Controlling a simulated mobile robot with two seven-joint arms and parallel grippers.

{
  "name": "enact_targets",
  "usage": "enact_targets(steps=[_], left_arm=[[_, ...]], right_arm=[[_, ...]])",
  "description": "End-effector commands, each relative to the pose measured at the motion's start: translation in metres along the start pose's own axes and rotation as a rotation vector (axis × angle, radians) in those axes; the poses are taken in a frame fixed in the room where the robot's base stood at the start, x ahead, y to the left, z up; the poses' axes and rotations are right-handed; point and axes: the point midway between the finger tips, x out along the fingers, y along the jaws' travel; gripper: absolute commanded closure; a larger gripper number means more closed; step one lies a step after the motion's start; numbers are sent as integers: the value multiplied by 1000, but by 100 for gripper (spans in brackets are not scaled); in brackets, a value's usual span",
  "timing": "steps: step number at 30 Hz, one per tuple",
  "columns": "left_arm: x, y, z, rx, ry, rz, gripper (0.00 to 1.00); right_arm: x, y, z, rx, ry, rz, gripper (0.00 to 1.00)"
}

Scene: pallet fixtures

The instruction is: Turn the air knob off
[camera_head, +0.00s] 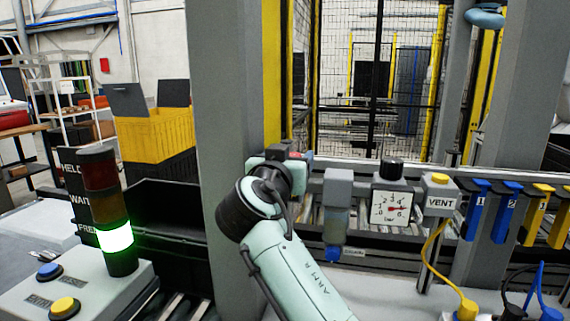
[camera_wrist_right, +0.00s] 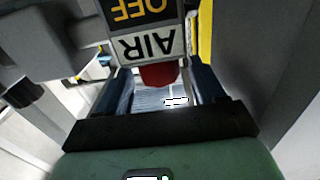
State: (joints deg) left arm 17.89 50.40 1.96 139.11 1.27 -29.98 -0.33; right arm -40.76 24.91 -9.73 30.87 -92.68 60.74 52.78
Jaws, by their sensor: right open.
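The air knob (camera_wrist_right: 158,75) is red and shows in the right wrist view below an upside-down label block (camera_wrist_right: 146,40) reading AIR and OFF. My right gripper (camera_wrist_right: 160,90) is open, with one dark finger on each side of the red knob; I cannot tell whether they touch it. In the head view my right arm reaches up to the valve area, and its wrist hides most of the knob; a small bit of red (camera_head: 294,155) shows beside it. My left gripper is not in view.
Right of my wrist are a regulator with a clear bowl (camera_head: 335,232), a pressure gauge (camera_head: 390,208) with a black knob, and a VENT box (camera_head: 440,198) with a yellow button. A grey post (camera_head: 228,120) stands close left. A lit green stack light (camera_head: 116,238) stands at left.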

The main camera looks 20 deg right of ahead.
Motion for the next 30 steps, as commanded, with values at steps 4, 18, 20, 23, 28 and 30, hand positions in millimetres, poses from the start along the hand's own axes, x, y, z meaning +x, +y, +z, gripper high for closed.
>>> enact_targets(steps=[4, 18, 20, 23, 28, 30], left_arm=[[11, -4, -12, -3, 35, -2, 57], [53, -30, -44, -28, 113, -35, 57], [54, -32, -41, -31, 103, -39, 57], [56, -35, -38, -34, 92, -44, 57], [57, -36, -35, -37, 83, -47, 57], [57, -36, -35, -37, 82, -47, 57]], right_arm=[[-14, -1, 2, 1, 0, -3, 31], [-109, -1, 2, 1, -1, -5, 31], [-118, -1, 2, -1, -1, -4, 31], [-127, -1, 1, -1, -1, -3, 31], [-133, 0, 1, -1, -1, 0, 31], [-133, 0, 0, -1, -1, 0, 31]])
